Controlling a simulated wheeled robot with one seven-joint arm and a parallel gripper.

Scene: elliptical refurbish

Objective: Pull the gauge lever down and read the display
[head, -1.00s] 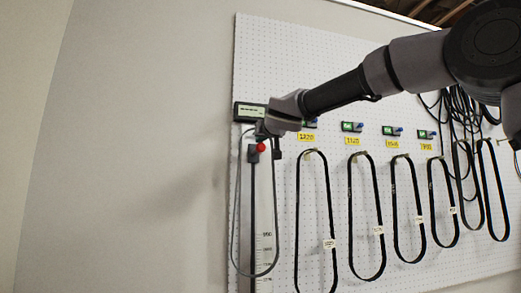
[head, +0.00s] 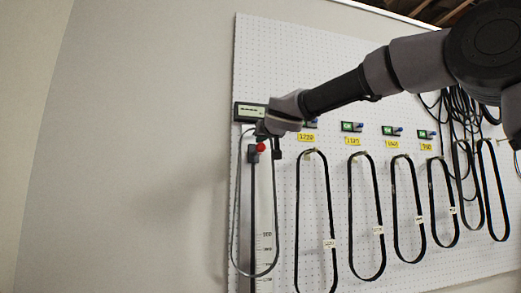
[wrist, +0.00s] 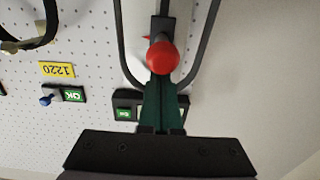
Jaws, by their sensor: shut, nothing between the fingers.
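The gauge lever's red knob (head: 261,147) is on a black slider beside the upright gauge rail with a ruler scale (head: 264,245). It also shows in the wrist view as a red ball (wrist: 163,55). The display (head: 250,112) is a dark box with a pale green screen above the knob; its text is too small to read. My gripper (head: 263,131) is shut and empty, just above the knob. In the wrist view its green fingertips (wrist: 162,82) end right at the knob; I cannot tell whether they touch. A belt loop (head: 237,215) hangs around the gauge.
A white pegboard (head: 340,200) carries several hanging black belts (head: 298,225), yellow number tags such as 1220 (head: 307,138), and small green-screened boxes (head: 352,127) with blue knobs. Coiled belts (head: 455,105) hang at upper right. The wall left of the board (head: 130,150) is bare.

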